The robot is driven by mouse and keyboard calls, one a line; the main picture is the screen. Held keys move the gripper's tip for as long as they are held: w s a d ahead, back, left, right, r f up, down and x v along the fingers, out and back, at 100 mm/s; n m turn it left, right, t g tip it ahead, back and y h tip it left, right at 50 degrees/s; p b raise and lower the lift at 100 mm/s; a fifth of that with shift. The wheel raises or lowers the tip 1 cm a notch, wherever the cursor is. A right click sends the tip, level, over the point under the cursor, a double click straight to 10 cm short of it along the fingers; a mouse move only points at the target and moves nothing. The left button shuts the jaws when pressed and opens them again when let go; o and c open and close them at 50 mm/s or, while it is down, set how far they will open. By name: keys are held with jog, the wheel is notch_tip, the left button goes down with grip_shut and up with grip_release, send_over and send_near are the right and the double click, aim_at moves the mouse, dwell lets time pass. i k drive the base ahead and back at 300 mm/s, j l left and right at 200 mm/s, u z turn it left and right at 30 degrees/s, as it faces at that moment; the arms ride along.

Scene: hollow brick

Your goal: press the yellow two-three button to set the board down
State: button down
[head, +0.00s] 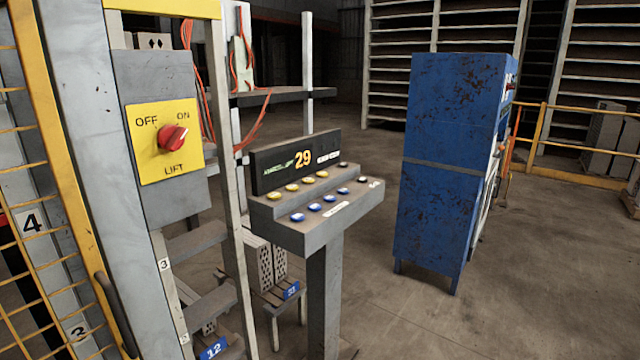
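A grey control console (318,231) stands on a post in the middle of the head view. Its sloped top has a back row of yellow buttons (307,180) and a front row of blue buttons (314,207), each with a dark button at the right end. I cannot read which yellow button is two-three. The display (295,161) behind them shows an orange 29 and small green text. Behind the post, grey hollow bricks (269,264) stand on a wooden board (272,297) with a blue label. My gripper is not in view.
A grey box with a yellow lift panel (168,168) and red switch (172,137) stands at left, its pointer towards ON. A yellow mesh fence (45,180) is at far left. A rusty blue cabinet (450,170) stands right of the console. The floor at lower right is clear.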

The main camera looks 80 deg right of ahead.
aim_at(291, 188)
jog(key=k+l+z, duration=0.1)
jog(key=l, duration=0.3)
jog(key=k+l+z, duration=0.1)
jog(key=l, duration=0.35)
jog(key=k+l+z, duration=0.1)
jog(key=l, duration=0.3)
jog(key=k+l+z, duration=0.1)
jog(key=l, duration=0.35)
jog(key=k+l, duration=0.2)
jog(key=l, duration=0.25)
jog(key=z, duration=0.05)
